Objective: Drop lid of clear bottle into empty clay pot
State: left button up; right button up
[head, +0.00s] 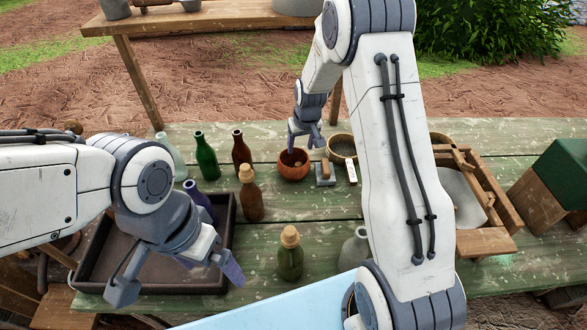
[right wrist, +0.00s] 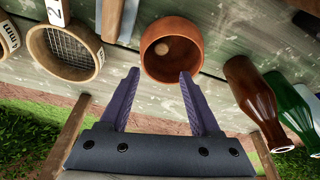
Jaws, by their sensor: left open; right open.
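The clay pot (head: 294,165) is a round reddish-brown bowl standing upright on the green table. In the right wrist view the pot (right wrist: 188,62) holds a small tan round piece (right wrist: 162,48) that looks like a cork or lid. My right gripper (right wrist: 159,75) is open and empty, its fingertips near the pot's rim; the head view shows it just above the pot. A pale clear bottle (head: 353,252) is partly hidden by my right arm; no lid shows on it. Another pale bottle (head: 170,155) stands back left, partly hidden. My left gripper (head: 177,281) is open and empty over the tray.
A green bottle (head: 205,157) and a brown bottle (head: 241,152) stand left of the pot. Corked brown (head: 251,200) and green (head: 290,262) bottles stand nearer. A dark tray (head: 226,245) lies left. A sieve (head: 342,147) and a small brush (head: 325,176) are right of the pot.

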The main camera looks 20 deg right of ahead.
jog(key=v, duration=0.8)
jog(key=shift+b, duration=0.45)
jog(key=s+a+r+n+g+y, duration=0.1)
jog(key=s+a+r+n, duration=0.3)
jog(key=s+a, duration=0.95)
jog(key=s+a+r+n+g, duration=0.1)
jog(key=s+a, duration=0.1)
jog(key=s, duration=0.8)
jog(key=s+a+r+n+g, duration=0.1)
jog(key=s+a+n, duration=0.1)
jog(key=s, duration=0.8)
jog(key=shift+a+n, duration=0.2)
jog(key=shift+n, duration=0.1)
